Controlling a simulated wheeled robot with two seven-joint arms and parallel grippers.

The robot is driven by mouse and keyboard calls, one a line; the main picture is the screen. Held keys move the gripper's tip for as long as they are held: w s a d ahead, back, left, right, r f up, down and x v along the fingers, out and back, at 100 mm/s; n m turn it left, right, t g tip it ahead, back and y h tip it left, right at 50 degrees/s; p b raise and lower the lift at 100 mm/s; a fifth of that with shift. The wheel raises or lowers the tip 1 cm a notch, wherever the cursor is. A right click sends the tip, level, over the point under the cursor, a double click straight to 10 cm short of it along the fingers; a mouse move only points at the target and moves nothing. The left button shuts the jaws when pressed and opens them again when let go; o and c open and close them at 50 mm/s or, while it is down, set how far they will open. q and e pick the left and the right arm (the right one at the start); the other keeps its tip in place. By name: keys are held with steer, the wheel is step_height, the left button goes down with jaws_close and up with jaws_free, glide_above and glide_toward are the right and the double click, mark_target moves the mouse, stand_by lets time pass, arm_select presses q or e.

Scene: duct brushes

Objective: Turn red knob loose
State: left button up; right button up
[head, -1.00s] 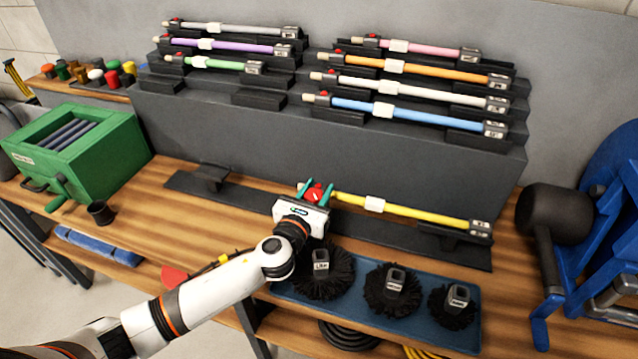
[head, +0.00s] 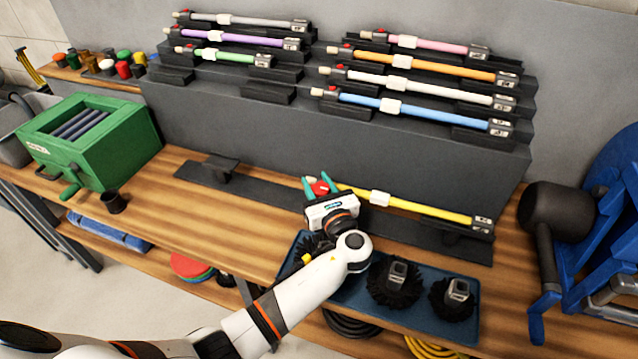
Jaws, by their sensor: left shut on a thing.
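The red knob (head: 320,187) sits at the left end of the yellow rod (head: 428,210), which lies across a dark stand on the wooden bench. My left gripper (head: 321,186) is shut on the red knob, with its teal fingers on either side of it. The gripper body hides part of the knob and the near side of the stand. My right gripper is not in view.
Several coloured rods lie on the grey stepped rack (head: 330,140) behind. A blue tray (head: 350,290) with black brushes (head: 393,283) lies in front, partly hidden by my left arm.

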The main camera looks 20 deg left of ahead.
arm_select(q)
steer(key=shift+n+g+y, duration=0.4)
steer(key=shift+y, duration=0.1)
steer(key=o, duration=1)
steer(key=shift+c, duration=0.2)
steer(key=shift+s, duration=0.15)
steer(key=b+v, duration=0.1)
steer(key=v, duration=1.1)
steer(key=shift+b, duration=0.3)
steer(key=shift+a, duration=0.1)
